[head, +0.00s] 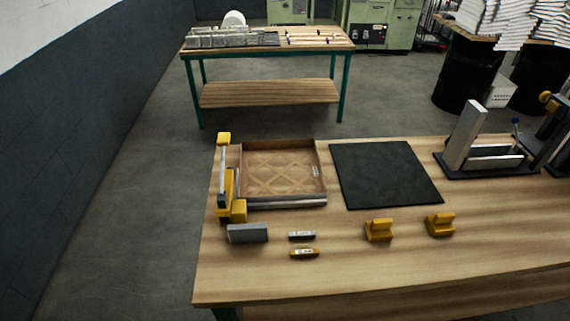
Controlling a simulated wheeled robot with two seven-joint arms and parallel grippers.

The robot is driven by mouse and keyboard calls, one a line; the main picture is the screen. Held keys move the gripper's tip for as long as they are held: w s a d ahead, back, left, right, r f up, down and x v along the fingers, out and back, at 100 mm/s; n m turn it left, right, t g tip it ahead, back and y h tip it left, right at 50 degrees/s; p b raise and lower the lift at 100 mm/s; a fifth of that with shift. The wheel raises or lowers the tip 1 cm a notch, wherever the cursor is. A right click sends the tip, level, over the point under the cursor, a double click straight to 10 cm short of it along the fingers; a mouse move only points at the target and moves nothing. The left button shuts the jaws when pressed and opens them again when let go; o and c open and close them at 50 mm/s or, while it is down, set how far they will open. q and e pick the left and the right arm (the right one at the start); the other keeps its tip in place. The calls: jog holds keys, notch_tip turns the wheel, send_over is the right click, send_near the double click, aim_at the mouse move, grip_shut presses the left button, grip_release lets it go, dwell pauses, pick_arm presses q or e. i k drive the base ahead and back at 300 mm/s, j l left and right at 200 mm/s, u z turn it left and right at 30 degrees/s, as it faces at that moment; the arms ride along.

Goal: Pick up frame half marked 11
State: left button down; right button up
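I cannot read a mark 11 on any piece, so I cannot tell which piece is the frame half. On the back table (270,95), a row of grey-white pieces (232,39) stands at the left and several small thin pieces (318,39) lie at the right. On the near table (340,275) is a shallow wooden tray (322,170) with a crossed pattern inside and a metal bar along its front. Neither of my grippers is in the head view.
A yellow clamp-like device (227,190) stands left of the tray, a black mat (385,174) to its right. In front lie a grey block (247,233), two small labelled pieces (303,253) and two yellow blocks (379,230). A metal fixture (470,145) stands far right.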

aim_at(309, 145)
jog(key=j+z, duration=0.1)
jog(key=z, duration=0.35)
jog(key=i+j+z, duration=0.1)
jog(key=z, duration=0.4)
jog(key=j+z, duration=0.1)
jog(key=z, duration=0.35)
jog(key=j+z, duration=0.2)
jog(key=j, duration=0.2)
jog(key=j+z, duration=0.15)
jog(key=j, duration=0.3)
jog(key=k+j+z, duration=0.2)
jog(key=j, duration=0.2)
jog(key=j+z, duration=0.2)
jog(key=j, duration=0.2)
jog(key=k+j+z, duration=0.15)
jog(key=j, duration=0.25)
jog(key=k+j+z, duration=0.2)
jog(key=j, duration=0.2)
jog(key=j+z, duration=0.15)
jog(key=j, duration=0.2)
jog(key=k, duration=0.05)
